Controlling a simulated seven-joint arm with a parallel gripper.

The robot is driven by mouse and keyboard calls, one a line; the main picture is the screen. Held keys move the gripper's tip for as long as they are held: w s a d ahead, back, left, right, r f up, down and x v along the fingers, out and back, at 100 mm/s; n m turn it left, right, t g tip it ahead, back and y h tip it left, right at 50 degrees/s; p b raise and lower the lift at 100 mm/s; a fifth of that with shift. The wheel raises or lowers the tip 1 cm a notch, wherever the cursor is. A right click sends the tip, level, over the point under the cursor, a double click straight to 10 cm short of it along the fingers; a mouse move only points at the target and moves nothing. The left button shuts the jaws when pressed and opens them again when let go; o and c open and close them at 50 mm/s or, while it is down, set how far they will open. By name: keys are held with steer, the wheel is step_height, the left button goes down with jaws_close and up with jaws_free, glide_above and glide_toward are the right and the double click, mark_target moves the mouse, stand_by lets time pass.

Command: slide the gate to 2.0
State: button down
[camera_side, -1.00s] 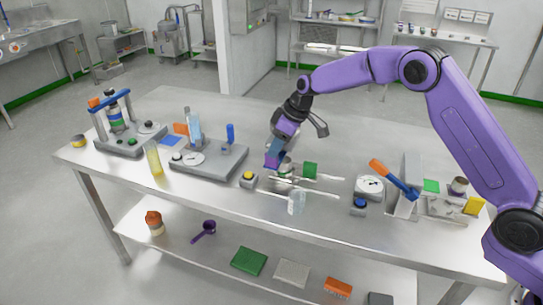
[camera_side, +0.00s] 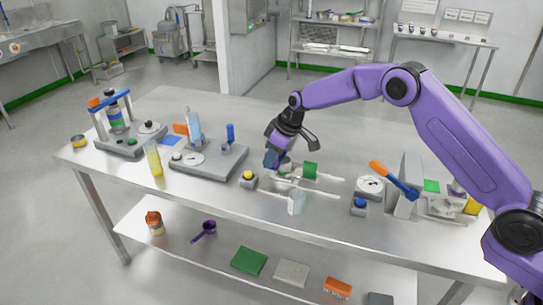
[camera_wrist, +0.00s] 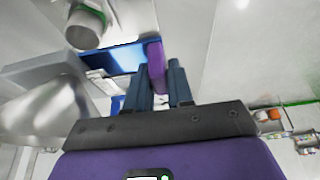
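My gripper (camera_side: 272,160) points down at the middle of the bench, over a small fixture with a green block (camera_side: 310,170). In the wrist view its two dark blue fingers (camera_wrist: 160,82) stand apart. A purple tab (camera_wrist: 155,62) shows between them and appears to rise from a blue bar (camera_wrist: 128,57), perhaps the gate. The tab nearly fills the gap, so I cannot tell whether the fingers press on it. In the side view my gripper hides the tab and bar. I see no readable scale or pointer.
A yellow button box (camera_side: 248,178) stands just left of the fixture. A clear beaker (camera_side: 297,203) stands in front of it. The bench behind is clear.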

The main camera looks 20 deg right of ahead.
steer(key=shift+w+a+r, duration=0.1)
steer(key=shift+w+a, duration=0.9)
steer(key=shift+a, duration=0.05)
steer(key=c, duration=1.1)
jaws_free()
steer(key=shift+a, duration=0.1)
steer(key=v, duration=1.7)
steer(key=shift+s+r, duration=0.1)
steer(key=shift+r, duration=0.05)
